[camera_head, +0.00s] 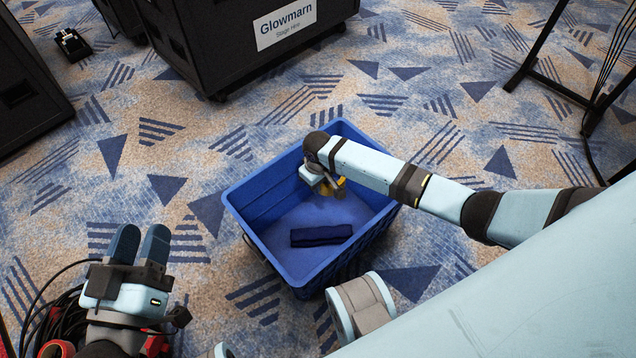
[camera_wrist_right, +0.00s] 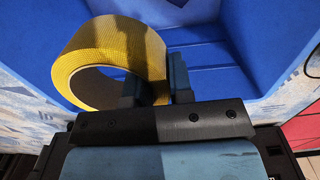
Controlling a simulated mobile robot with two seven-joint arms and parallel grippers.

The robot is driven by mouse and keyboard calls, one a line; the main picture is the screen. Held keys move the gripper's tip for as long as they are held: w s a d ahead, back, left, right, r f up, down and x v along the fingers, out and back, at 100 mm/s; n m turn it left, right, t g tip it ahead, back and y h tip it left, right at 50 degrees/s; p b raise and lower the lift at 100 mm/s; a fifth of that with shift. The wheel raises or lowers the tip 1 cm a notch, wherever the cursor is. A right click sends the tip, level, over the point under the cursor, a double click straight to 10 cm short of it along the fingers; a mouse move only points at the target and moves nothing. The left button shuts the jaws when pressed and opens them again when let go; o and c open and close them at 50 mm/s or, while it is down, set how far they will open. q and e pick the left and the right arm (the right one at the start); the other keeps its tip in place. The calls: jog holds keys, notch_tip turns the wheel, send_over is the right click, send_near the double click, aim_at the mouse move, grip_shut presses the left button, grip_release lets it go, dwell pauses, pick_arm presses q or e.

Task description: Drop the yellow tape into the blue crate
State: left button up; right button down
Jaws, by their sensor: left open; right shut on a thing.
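The blue crate (camera_head: 237,208) stands on the carpet in the middle of the head view. My right gripper (camera_head: 330,185) is over the crate's inside, near its far side. It is shut on the yellow tape (camera_head: 340,187), which is mostly hidden by the wrist in the head view. In the right wrist view the yellow tape (camera_wrist_right: 112,55) is a broad ring, with its wall between the fingers of the right gripper (camera_wrist_right: 153,80) and blue crate walls behind it. My left gripper (camera_head: 138,245) is open and empty, left of the crate and apart from it.
A dark folded item (camera_head: 321,236) lies on the crate floor. A black case (camera_head: 250,35) labelled Glowmarn stands behind the crate. Coiled black cables (camera_head: 62,318) and red items lie at lower left. A black stand (camera_head: 560,80) is at upper right.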

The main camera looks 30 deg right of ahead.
jog(key=shift+f, duration=0.4)
pick_arm(q)
jog(key=shift+d+f+g, duration=0.1)
jog(key=shift+f+g, duration=0.2)
jog(key=shift+f, duration=0.4)
pick_arm(e)
jog(key=c, duration=0.9)
grip_release()
jog(key=shift+c, duration=0.2)
notch_tip(320, 180, up, 9)
jog(key=p, duration=0.4)
jog(key=shift+r, duration=0.15)
pick_arm(q)
jog(key=shift+a+r+n+y+p, duration=0.15)
jog(key=shift+a+r+y+p, duration=0.3)
jog(key=shift+r, duration=0.2)
jog(key=shift+a+r+n+y+p, duration=0.15)
jog(key=shift+a+r+y+p, duration=0.25)
jog(key=shift+r, duration=0.2)
pick_arm(e)
notch_tip(320, 180, up, 5)
jog(key=shift+f, duration=0.2)
